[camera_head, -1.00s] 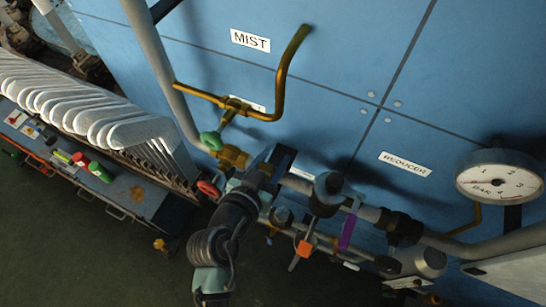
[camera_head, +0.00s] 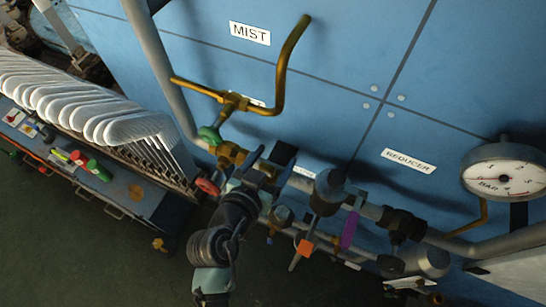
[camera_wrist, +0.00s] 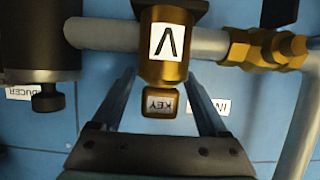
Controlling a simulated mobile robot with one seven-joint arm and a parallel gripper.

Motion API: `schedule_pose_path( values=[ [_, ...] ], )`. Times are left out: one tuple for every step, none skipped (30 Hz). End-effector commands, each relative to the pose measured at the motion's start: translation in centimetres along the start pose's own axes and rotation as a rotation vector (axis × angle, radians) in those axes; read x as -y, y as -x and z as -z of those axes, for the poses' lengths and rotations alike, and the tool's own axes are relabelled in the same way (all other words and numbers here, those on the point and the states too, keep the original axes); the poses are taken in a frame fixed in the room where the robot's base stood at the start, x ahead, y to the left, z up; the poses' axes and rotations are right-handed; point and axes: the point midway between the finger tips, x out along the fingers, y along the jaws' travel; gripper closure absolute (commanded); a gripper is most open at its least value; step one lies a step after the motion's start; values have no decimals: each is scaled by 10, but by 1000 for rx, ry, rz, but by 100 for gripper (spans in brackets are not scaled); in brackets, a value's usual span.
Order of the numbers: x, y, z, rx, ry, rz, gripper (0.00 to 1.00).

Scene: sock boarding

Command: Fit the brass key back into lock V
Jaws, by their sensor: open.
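The brass key (camera_wrist: 160,103) has a square head with a plate reading KEY upside down. It sits right at the lock's near end; how far its shank is in is hidden. My gripper (camera_wrist: 158,76) is open, its two fingers on either side of the key with gaps, touching neither side. In the head view my gripper (camera_head: 272,168) is at the pipe line, and it hides the lock and key.
A green handle (camera_head: 209,134) and a red handwheel (camera_head: 207,187) are close left of my gripper. A bent brass pipe (camera_head: 283,75) rises above. An orange tag (camera_head: 305,248), a purple tag (camera_head: 349,229) and a gauge (camera_head: 504,180) are to the right.

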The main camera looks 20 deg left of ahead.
Motion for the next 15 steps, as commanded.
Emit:
schedule_pose_path(
  values=[
    [0,0,-1,1,0,0,23],
    [0,0,-1,1,0,0,23],
    [0,1,-1,1,0,0,23],
    [0,2,-1,1,0,0,23],
    [0,4,-2,2,0,1,23],
    [0,8,-2,2,1,1,23],
    [1,11,-2,1,0,2,23],
    [0,15,-3,2,0,1,23],
    [0,21,-3,2,0,1,23],
    [0,26,-3,2,0,1,23],
    [0,31,-3,2,-1,1,23],
    [0,40,-4,2,-1,2,23],
    [0,46,-4,3,-1,2,23],
    [0,52,-4,3,-1,1,23],
    [0,61,-4,3,-1,3,23]
  ],
)
